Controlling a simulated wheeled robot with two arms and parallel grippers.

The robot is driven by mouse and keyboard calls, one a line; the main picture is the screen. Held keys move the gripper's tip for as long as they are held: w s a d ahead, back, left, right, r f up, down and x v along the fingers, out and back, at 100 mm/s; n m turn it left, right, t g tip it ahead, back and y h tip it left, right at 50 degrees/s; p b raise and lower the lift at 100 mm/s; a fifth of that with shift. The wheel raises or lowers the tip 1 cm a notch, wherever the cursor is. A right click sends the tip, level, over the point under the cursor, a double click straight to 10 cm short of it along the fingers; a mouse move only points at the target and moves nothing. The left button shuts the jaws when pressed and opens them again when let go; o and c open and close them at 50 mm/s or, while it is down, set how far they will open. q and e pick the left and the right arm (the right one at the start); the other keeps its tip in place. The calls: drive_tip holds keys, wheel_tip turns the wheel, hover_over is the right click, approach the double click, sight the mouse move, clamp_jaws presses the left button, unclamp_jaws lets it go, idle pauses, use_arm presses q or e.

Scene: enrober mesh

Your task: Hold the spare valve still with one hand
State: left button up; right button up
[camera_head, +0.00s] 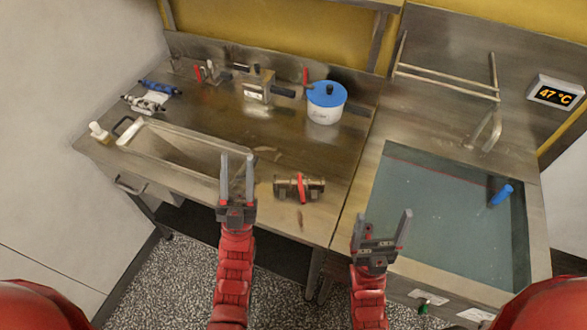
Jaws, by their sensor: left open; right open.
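A brass-coloured valve (285,189) with a red lever lies on the steel counter near its front edge, right of the counter's middle; I take it for the spare valve. My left gripper (238,160) is open and empty, left of the valve and in front of the trough's right end. It is apart from the valve in the picture. My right gripper (382,222) is open and empty, to the right of the valve and lower in the picture, near the front of the water basin. Neither gripper touches the valve.
A long trough (150,143) is at the left. A white pot with a blue lid (325,110) and a metal block with a dark handle (258,88) stand behind. A water-filled basin (450,215) holds a blue object (500,195). A display (556,94) reads 47 °C.

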use_arm(q)
drive_tip(key=w+d+r+n+g+y, duration=0.1)
drive_tip(key=w+d+r+g+y, duration=0.15)
drive_tip(key=w, duration=0.45)
drive_tip(key=w+d+r+g+y, duration=0.15)
drive_tip(key=w+d, duration=0.25)
drive_tip(key=w, duration=0.4)
drive_tip(key=w+r+n+g+y, duration=0.2)
drive_tip(key=w+y, duration=0.2)
drive_tip(key=w, duration=0.1)
drive_tip(key=n+g+h, duration=0.1)
drive_tip(key=n+g, duration=0.4)
drive_tip(key=g, duration=1.4)
approach(299, 178)
drive_tip(key=shift+g, duration=0.3)
drive_tip(key=x, duration=0.7)
drive_tip(key=shift+w+a+f, duration=0.15)
drive_tip(key=shift+x, duration=0.85)
drive_tip(key=shift+w, duration=0.1)
